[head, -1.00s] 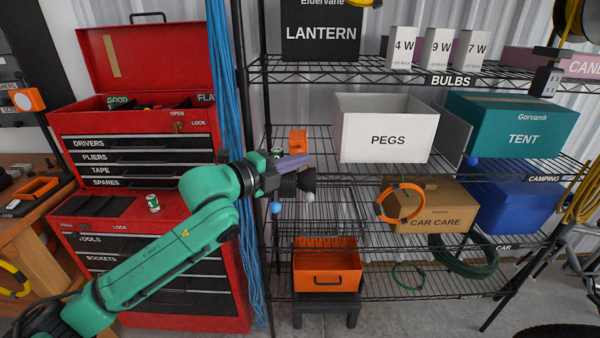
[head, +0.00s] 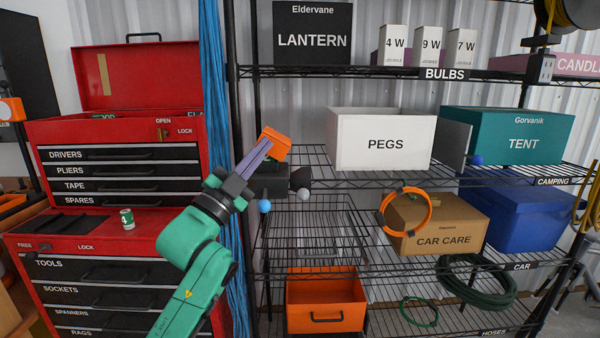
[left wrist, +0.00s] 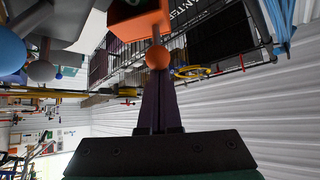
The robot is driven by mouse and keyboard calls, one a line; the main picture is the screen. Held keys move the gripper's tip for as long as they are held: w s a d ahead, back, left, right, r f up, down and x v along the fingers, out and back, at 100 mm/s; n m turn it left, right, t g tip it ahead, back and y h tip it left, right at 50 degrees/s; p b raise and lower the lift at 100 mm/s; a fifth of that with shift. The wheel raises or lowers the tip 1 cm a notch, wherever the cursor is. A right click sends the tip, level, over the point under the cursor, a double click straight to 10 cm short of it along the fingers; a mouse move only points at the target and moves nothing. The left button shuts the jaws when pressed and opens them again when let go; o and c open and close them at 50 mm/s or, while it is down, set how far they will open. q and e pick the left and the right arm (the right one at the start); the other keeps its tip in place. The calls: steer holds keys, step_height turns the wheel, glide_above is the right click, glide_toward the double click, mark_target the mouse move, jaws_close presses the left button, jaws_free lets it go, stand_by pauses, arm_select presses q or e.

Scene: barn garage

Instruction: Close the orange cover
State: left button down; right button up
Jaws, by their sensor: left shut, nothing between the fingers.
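The orange cover (head: 276,144) is a small box-like piece, tilted, above a dark unit (head: 268,181) on the shelf rack. In the left wrist view the orange cover (left wrist: 138,22) shows at the top, with an orange ball (left wrist: 158,57) on its near side. My left gripper (head: 266,146) has its purple fingers together and empty, pointing up to the right at the cover. In the left wrist view its fingertips (left wrist: 158,73) are right at the orange ball; whether they touch cannot be told. My right gripper is not in view.
A blue ball (head: 264,206) and a grey ball (head: 303,194) hang close by the dark unit. The white PEGS box (head: 385,145) stands to the right. Blue cords (head: 211,80) and the rack post are close on the left. An orange drawer box (head: 326,302) sits below.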

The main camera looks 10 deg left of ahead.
arm_select(q)
steer(key=shift+s+a+f+n+t+y+b, duration=0.1)
steer(key=shift+a+f+n+t+y+b, duration=0.25)
steer(key=shift+n+t+y+b, duration=0.45)
steer(key=shift+s+a+f+n+t+y+b, duration=0.1)
steer(key=shift+a+f+n+t+y+b, duration=0.2)
steer(key=shift+n+y, duration=0.6)
steer(key=shift+a+f+n+t+y+b, duration=0.2)
steer(key=shift+f+n+t+y+b, duration=0.25)
steer(key=shift+n, duration=0.75)
steer(key=shift+r, duration=0.1)
